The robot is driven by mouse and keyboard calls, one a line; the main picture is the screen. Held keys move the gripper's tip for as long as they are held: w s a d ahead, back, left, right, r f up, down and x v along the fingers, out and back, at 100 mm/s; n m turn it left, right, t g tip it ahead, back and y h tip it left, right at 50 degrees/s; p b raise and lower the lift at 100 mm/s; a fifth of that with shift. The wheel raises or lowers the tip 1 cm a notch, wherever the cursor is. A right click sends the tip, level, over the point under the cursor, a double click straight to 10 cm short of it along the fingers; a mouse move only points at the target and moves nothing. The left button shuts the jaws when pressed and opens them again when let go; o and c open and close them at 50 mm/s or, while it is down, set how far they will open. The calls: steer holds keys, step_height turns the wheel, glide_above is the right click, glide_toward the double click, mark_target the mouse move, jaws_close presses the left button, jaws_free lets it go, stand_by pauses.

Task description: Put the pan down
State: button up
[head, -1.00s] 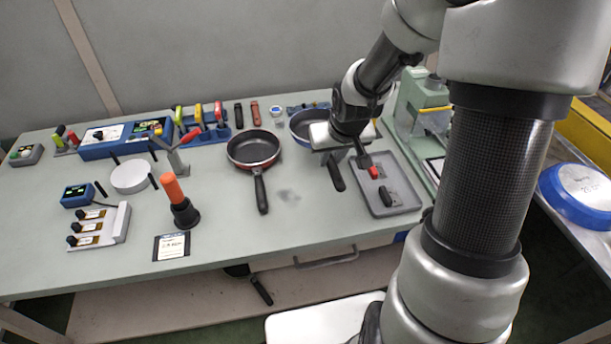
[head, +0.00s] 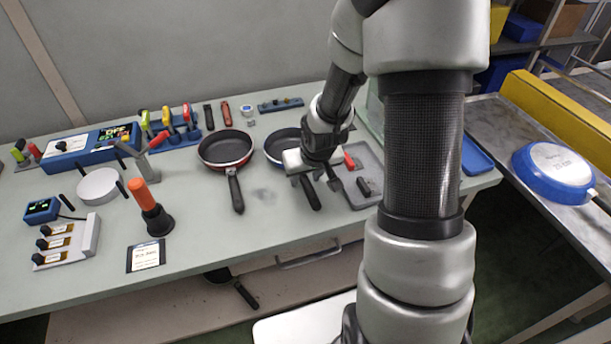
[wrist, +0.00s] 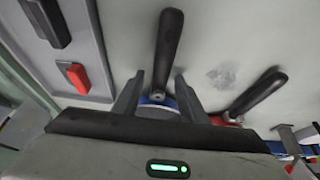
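A blue pan (head: 277,143) with a black handle (head: 310,193) rests on the grey-green table, its right part hidden behind my gripper (head: 317,179). In the wrist view my gripper (wrist: 159,78) is open. Its fingers stand apart, one to each side of the handle's root, where the blue rim (wrist: 157,101) shows between them. The black handle (wrist: 168,45) runs on beyond the fingertips, and I see no finger pressed on it. A red pan (head: 226,148) with a black handle sits on the table just left of the blue one.
A grey tray (head: 369,151) with a red-topped piece and a black piece lies right of my gripper. An upturned blue pan (head: 553,172) sits on the metal surface (head: 500,125) at the right. The table in front of the pans is mostly clear.

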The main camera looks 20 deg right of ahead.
steer(key=shift+r, duration=0.1)
steer(key=shift+o, duration=0.4)
steer(key=p+v, duration=0.4)
steer(key=v, duration=0.7)
steer(key=shift+r+p, duration=0.3)
steer(key=shift+p, duration=0.05)
steer(key=shift+s+d+r+b, duration=0.15)
steer(key=shift+s+d+b, duration=0.05)
steer(key=shift+b, duration=0.7)
steer(key=b+v, duration=0.5)
steer(key=shift+g, duration=0.3)
steer(key=x, duration=0.4)
steer(key=b+x, duration=0.1)
steer(key=x, duration=0.3)
steer(key=b+x, duration=0.1)
steer(key=x, duration=0.2)
steer(key=shift+w+a+f, duration=0.2)
steer(key=shift+a+f, duration=0.15)
steer(key=shift+a, duration=0.05)
steer(key=b+x, duration=0.1)
steer(key=x, duration=0.3)
steer(key=shift+s+d+f, duration=0.15)
steer(key=shift+d, duration=0.05)
steer(key=shift+w+f+b, duration=0.3)
steer(key=shift+f, duration=0.2)
steer(key=shift+r, duration=0.1)
jaws_close()
